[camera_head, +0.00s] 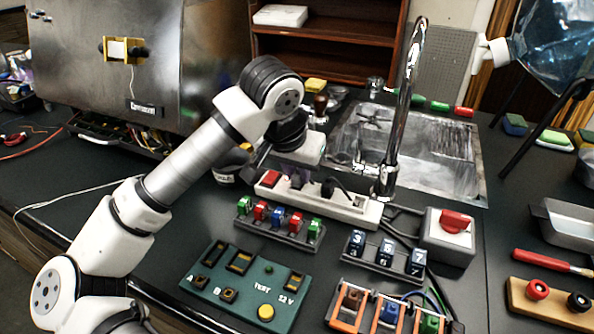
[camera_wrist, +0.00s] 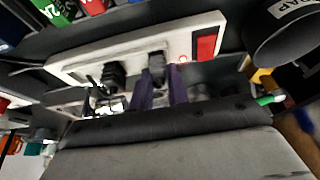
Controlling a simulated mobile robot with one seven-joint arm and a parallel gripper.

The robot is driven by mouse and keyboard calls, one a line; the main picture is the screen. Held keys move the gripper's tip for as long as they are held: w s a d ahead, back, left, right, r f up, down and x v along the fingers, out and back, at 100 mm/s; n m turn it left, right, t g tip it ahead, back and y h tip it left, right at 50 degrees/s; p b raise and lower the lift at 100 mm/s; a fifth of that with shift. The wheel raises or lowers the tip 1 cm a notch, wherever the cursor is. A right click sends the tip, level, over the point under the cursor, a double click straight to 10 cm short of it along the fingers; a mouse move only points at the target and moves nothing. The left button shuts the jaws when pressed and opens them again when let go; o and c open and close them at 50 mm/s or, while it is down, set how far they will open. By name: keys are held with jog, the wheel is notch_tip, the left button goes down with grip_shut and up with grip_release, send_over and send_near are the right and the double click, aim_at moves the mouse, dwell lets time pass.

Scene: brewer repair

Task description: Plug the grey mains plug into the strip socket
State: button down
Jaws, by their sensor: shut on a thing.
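The white strip socket (camera_head: 352,207) lies on the dark counter behind the fuse row. It also crosses the top of the wrist view (camera_wrist: 88,66), with its red switch (camera_wrist: 206,45) at the right. My gripper (camera_wrist: 161,88) has its purple fingers shut on the grey mains plug (camera_wrist: 156,66). The plug is at the strip's face, between the red switch and a black plug (camera_wrist: 113,75) that sits in the strip. Whether the grey plug's pins are in the socket is hidden. In the head view my gripper (camera_head: 299,178) is over the strip, and the grey plug is hard to make out.
A fuse row (camera_head: 280,222) and a green test panel (camera_head: 240,285) stand in front of the strip. A tall tap (camera_head: 405,110) and sink (camera_head: 440,160) are behind it. A grey box with a red knob (camera_head: 450,235) is at right. A dark cup (camera_wrist: 285,30) is close at right.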

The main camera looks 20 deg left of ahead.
jog(key=c, duration=1.3)
grip_release()
jog(key=b+v, duration=0.1)
jog(key=v, duration=1.3)
jog(key=shift+w, duration=0.1)
jog(key=shift+f, duration=0.1)
